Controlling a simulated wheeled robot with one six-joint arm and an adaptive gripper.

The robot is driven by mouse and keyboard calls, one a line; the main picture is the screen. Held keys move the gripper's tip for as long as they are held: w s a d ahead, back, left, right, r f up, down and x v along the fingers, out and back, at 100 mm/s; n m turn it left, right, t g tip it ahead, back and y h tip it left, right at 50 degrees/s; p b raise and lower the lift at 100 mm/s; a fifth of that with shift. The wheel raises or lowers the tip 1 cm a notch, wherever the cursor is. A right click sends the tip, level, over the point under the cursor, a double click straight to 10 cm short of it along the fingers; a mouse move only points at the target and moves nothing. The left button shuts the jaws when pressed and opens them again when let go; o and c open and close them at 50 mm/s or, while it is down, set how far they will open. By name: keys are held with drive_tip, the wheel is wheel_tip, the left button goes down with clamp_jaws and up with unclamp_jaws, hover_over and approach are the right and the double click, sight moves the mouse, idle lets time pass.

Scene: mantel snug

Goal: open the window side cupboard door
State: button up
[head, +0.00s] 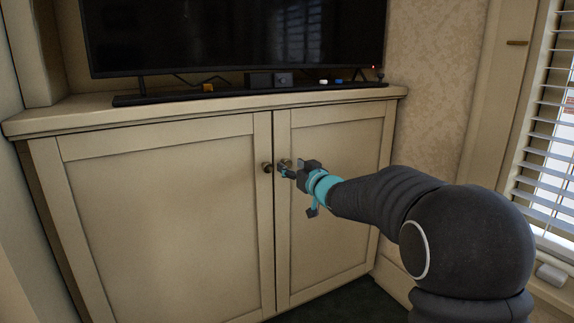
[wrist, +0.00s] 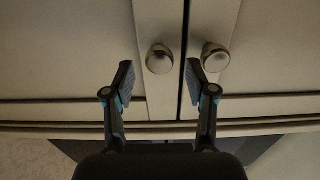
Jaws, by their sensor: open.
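The window side cupboard door (head: 335,215) is the right-hand cream panel door in the head view and looks closed. Its round metal knob (head: 285,163) is near the door's inner top edge, partly hidden by my gripper (head: 287,172). The wrist view appears upside down. There the window side knob (wrist: 159,58) lies in line with the gap between the open, empty fingers of my gripper (wrist: 160,80). The other door's knob (wrist: 215,57) is beyond the right fingertip. I cannot tell whether any finger touches a knob.
The other cupboard door (head: 165,225) is closed on the left, its knob (head: 267,168) close beside my gripper. A television (head: 235,35) and small items stand on the cupboard top (head: 60,121). A wall and a window with blinds (head: 545,150) are on the right.

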sight(288, 163)
drive_tip(key=shift+x, duration=1.75)
clamp_jaws()
